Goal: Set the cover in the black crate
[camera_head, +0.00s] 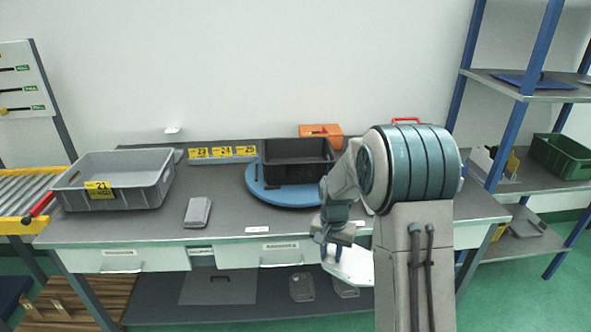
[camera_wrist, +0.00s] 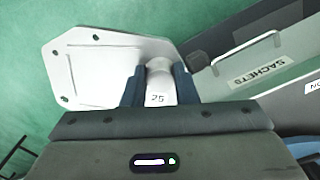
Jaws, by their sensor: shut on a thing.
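The cover is a flat, light metal plate with cut corners and small holes. In the head view the cover (camera_head: 352,266) is held in front of the bench's front edge, partly hidden behind my arm. In the wrist view the cover (camera_wrist: 95,68) has a rounded boss marked 25 between my fingers. My gripper (camera_wrist: 158,88) is shut on that boss; it also shows in the head view (camera_head: 330,247). The black crate (camera_head: 298,172) stands on a blue round board (camera_head: 262,190) on the bench, behind and left of my gripper. Its inside looks empty, with its right end partly hidden by my arm.
A grey crate (camera_head: 112,168) marked 21 stands at the bench's left. A grey block (camera_head: 198,212) lies left of the blue board. An orange case (camera_head: 322,131) is behind the black crate. Drawers with handles (camera_wrist: 240,52) are close beside the held cover.

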